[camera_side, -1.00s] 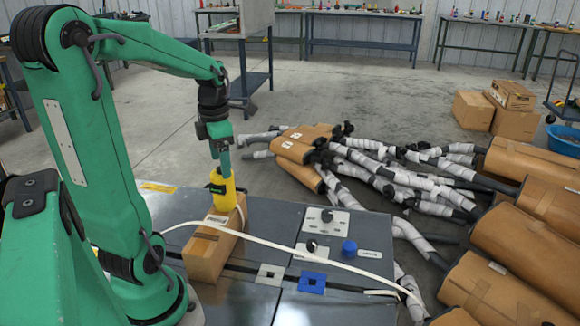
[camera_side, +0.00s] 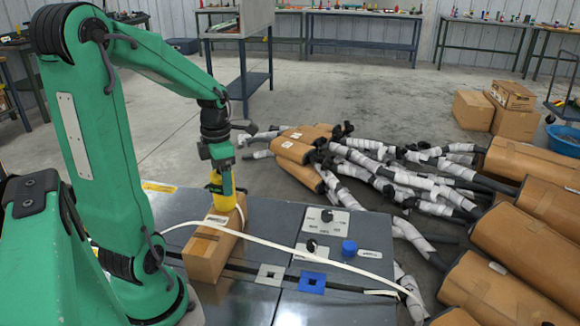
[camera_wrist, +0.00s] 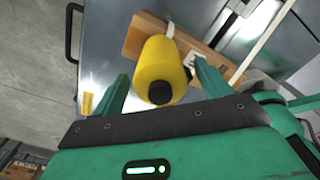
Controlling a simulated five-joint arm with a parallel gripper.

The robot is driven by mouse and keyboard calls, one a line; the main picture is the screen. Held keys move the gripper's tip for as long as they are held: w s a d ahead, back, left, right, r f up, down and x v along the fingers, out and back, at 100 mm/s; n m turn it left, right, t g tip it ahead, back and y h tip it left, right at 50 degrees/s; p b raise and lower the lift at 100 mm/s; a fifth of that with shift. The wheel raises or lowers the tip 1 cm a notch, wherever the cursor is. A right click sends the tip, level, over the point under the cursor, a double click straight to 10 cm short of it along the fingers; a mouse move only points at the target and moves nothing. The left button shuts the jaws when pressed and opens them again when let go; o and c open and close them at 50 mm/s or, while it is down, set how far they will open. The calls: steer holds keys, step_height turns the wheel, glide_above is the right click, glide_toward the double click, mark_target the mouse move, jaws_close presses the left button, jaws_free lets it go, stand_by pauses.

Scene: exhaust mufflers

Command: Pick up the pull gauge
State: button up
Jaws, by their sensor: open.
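In the side view the pull gauge (camera_side: 215,182) is partly hidden behind my gripper (camera_side: 222,184). In the wrist view my gripper (camera_wrist: 155,88) is open, with one green finger on each side of the yellow body.
The cardboard box (camera_side: 208,255) stands on the metal table (camera_side: 265,218). A white strap (camera_side: 300,255) runs across the table. Wrapped mufflers (camera_side: 520,245) lie beyond.

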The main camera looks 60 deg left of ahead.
steer(key=shift+f, duration=1.4)
steer(key=c, duration=1.2)
steer(key=shift+r, duration=0.1)
steer(key=shift+r, duration=0.85)
step_height(320, 180, up, 2)
steer(key=shift+r, duration=0.1)
steer(key=d+r, duration=0.2)
steer(key=d, duration=0.2)
steer(key=w+d+r, duration=0.1)
steer(key=d+r, duration=0.1)
steer(key=d, duration=0.1)
steer(key=d+r, duration=0.3)
steer(key=d, duration=0.1)
steer(key=shift+w+d, duration=0.3)
steer(key=shift+w, duration=0.05)
